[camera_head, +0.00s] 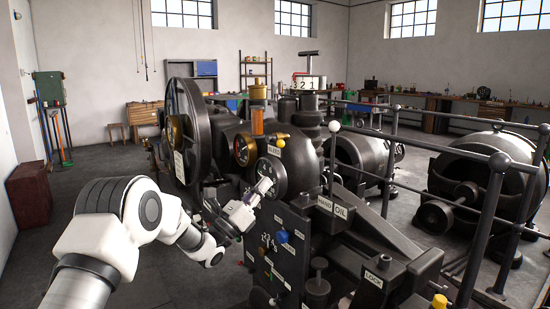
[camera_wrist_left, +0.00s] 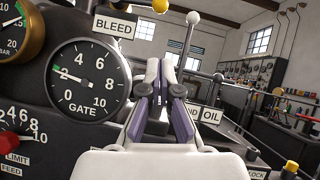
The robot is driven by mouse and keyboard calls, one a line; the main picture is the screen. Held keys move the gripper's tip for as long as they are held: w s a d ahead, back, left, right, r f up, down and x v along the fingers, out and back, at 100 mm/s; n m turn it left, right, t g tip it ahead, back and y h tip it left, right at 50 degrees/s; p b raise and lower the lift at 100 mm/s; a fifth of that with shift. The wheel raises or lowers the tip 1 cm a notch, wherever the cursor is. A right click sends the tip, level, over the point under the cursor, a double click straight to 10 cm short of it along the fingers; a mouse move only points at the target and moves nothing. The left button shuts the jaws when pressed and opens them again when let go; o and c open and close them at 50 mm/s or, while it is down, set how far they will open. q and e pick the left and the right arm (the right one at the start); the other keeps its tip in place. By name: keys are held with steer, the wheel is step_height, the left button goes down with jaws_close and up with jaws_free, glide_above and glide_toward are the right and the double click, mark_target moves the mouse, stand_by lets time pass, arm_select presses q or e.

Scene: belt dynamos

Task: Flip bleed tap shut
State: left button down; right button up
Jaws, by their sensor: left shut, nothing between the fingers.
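The white BLEED label (camera_wrist_left: 113,26) sits above the GATE gauge (camera_wrist_left: 85,80) in the left wrist view. In the head view the yellow knob (camera_head: 280,143) is beside the label on the machine's face. My left gripper (camera_head: 266,186) is below the knob, in front of the panel, and apart from it. It also shows in the left wrist view (camera_wrist_left: 161,75), shut and empty. My right gripper is not seen.
A white-ball lever (camera_head: 334,126) stands right of the gauge. A blue knob (camera_head: 282,237) and a large black wheel (camera_head: 185,130) flank my left arm. Railings (camera_head: 495,180) run along the right. Open floor lies to the left.

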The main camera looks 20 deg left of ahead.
mark_target(275, 142)
arm_select(q)
steer(key=w+d+r+p, duration=0.1)
steer(key=w+d+r, duration=0.1)
steer(key=w+r, duration=0.2)
step_height(275, 142, up, 2)
steer(key=shift+w+r, duration=0.2)
steer(key=shift+w, duration=0.05)
